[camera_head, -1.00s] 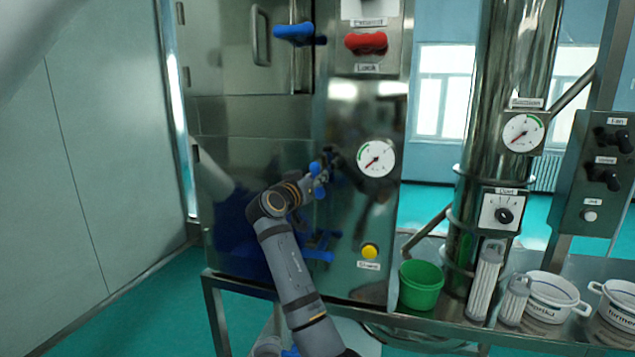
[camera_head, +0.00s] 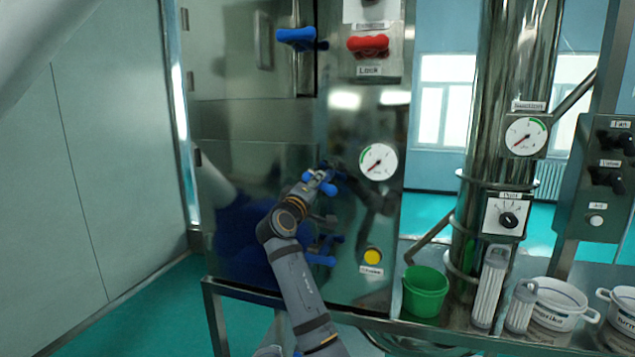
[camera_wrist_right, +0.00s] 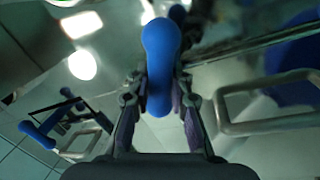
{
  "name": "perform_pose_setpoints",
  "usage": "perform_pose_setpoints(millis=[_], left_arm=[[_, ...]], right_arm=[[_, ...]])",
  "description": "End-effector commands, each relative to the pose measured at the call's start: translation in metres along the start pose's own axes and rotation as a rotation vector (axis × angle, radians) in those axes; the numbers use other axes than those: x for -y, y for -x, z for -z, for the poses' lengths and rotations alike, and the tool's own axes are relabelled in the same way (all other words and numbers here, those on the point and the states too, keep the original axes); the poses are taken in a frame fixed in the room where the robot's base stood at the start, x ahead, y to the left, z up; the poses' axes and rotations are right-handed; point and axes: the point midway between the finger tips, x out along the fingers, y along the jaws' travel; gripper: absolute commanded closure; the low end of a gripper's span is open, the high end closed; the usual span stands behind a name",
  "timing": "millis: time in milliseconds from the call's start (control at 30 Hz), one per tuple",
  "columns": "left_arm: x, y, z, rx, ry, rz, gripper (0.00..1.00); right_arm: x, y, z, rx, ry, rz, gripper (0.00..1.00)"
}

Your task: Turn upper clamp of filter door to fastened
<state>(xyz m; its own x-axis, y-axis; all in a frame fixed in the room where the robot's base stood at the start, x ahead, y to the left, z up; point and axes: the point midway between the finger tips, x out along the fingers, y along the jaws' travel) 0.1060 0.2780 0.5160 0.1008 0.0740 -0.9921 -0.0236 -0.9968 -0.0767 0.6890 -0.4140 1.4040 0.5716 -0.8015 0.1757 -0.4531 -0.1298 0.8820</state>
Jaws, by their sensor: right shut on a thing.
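The upper clamp of the filter door has a blue handle (camera_head: 329,188) at the right edge of the shiny lower door (camera_head: 262,165). My right gripper (camera_head: 321,178) is at this handle. In the right wrist view, the two fingers of my right gripper (camera_wrist_right: 159,100) are shut on the blue handle (camera_wrist_right: 160,50), one on each side. The handle sticks out past the fingertips. The lower clamp's blue handle (camera_head: 319,260) is below, near the same door edge. The clamp's pivot is largely hidden by the gripper. My left gripper is not in view.
Above are another blue handle (camera_head: 296,36) and a red handle (camera_head: 368,45) over a label. A pressure gauge (camera_head: 378,161) and a yellow button (camera_head: 373,257) are right of the clamps. A green bucket (camera_head: 425,290) stands on the bench at right.

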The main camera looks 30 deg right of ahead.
Motion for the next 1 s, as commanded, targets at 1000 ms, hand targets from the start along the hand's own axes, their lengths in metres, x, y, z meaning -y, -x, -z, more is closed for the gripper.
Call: perform_pose_setpoints(millis=[1000], left_arm=[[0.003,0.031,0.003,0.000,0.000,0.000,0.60]], right_arm=[[0.006,0.001,-0.002,-0.091,0.460,0.004,1.00]])
